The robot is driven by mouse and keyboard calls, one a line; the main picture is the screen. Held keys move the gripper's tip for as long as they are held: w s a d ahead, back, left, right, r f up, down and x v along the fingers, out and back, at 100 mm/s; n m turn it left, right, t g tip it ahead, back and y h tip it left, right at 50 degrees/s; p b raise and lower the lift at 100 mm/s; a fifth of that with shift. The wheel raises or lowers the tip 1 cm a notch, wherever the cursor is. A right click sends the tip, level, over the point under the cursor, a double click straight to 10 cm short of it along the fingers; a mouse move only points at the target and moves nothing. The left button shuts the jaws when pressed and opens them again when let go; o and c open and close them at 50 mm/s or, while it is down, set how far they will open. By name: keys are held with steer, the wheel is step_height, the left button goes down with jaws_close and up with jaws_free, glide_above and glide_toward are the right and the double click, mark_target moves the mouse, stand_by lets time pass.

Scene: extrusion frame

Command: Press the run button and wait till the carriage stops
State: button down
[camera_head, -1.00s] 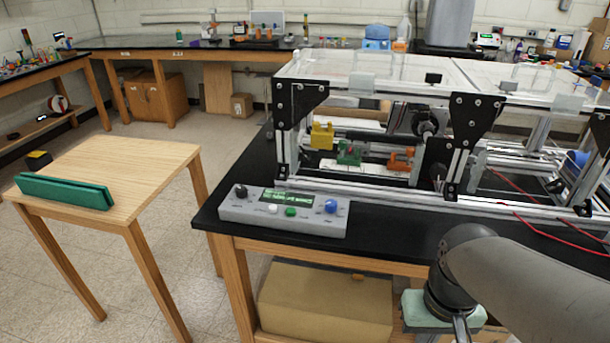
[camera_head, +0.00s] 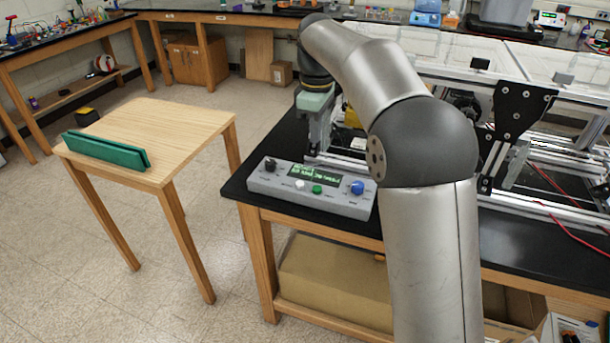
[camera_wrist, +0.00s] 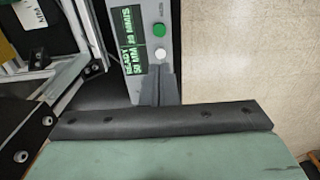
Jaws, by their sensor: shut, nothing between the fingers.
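The grey control box (camera_head: 275,184) lies at the front left of the black bench, with a lit display (camera_head: 318,176), a white button (camera_head: 299,184) and a green button (camera_head: 317,189). I cannot read which button is marked run. My gripper (camera_head: 319,148) points down just behind the box. In the wrist view its shut, empty fingers (camera_wrist: 160,70) end close to the white button (camera_wrist: 160,55), with the green button (camera_wrist: 158,29) farther up. Contact cannot be told. The display (camera_wrist: 130,45) seems to read READY.
Red cables (camera_head: 560,220) lie at the right. A small wooden table (camera_head: 185,120) with a green grooved block (camera_head: 105,151) stands left, past a floor gap.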

mark_target(314, 187)
stand_by(0.3)
step_height(314, 187, down, 14)
stand_by(0.6)
